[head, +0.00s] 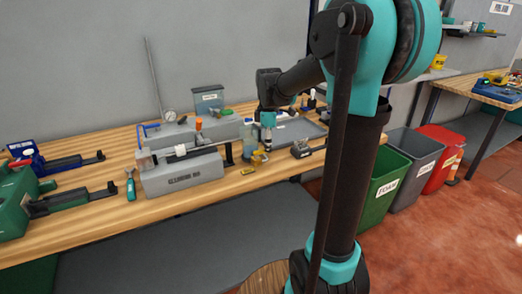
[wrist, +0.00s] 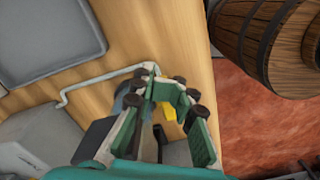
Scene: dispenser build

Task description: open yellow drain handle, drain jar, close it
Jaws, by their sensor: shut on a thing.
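The yellow drain handle (wrist: 168,110) shows between my gripper's fingers in the wrist view, partly hidden by them. My gripper (wrist: 172,88) is shut on it. In the head view my gripper (head: 266,148) points down at the bench's front part, beside small yellow parts (head: 259,158). A clear bluish jar (head: 247,140) stands upright just left of my gripper. Its liquid level is too small to tell. The handle's exact angle is hidden by the fingers.
A grey machine (head: 182,175) stands left of the jar on the wooden bench. A bent grey pipe (wrist: 95,82) runs close to my fingers. A grey tray (wrist: 45,35) lies on the bench. A wooden barrel (wrist: 265,45) and bins (head: 388,185) stand off the bench.

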